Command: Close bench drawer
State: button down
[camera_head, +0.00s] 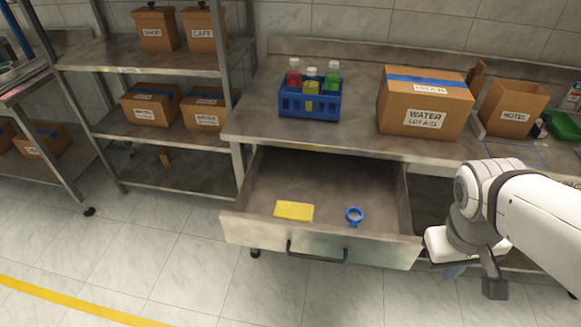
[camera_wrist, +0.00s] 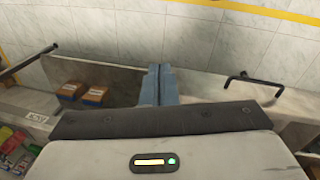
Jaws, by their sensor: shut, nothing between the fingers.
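The bench drawer (camera_head: 322,184) is pulled out under the metal bench in the head view. Its front panel carries a dark bar handle (camera_head: 316,256). A yellow block (camera_head: 294,211) and a blue ring-shaped item (camera_head: 354,216) lie inside. My gripper (camera_head: 453,272) is just right of the drawer's front corner, mostly hidden by my wrist. In the wrist view, its blue-grey fingers (camera_wrist: 159,72) are together and empty. A drawer handle (camera_wrist: 250,80) shows to their right, apart from them. I cannot tell whether the gripper touches the drawer.
Another open compartment with orange-brown boxes (camera_wrist: 82,93) and a dark bar (camera_wrist: 30,62) shows left in the wrist view. The bench top holds a blue bottle crate (camera_head: 310,103), a WATER box (camera_head: 424,100) and a HOTEL box (camera_head: 513,107). Floor before the drawer is clear.

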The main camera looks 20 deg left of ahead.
jog(key=w+a+f+n+t+h+b, duration=0.2)
jog(key=a+f+n+h+b, duration=0.4)
jog(key=f+n, duration=0.4)
jog(key=n+t+y+b, duration=1.2)
jog(key=n+t+b, duration=0.25)
jog(key=n, duration=0.95)
send_near(247, 235)
jog(key=b+x, duration=0.4)
jog(key=x, duration=0.1)
jog(key=shift+w+d+f, duration=0.1)
jog(key=shift+w+d, duration=0.05)
jog(key=shift+x, duration=0.8)
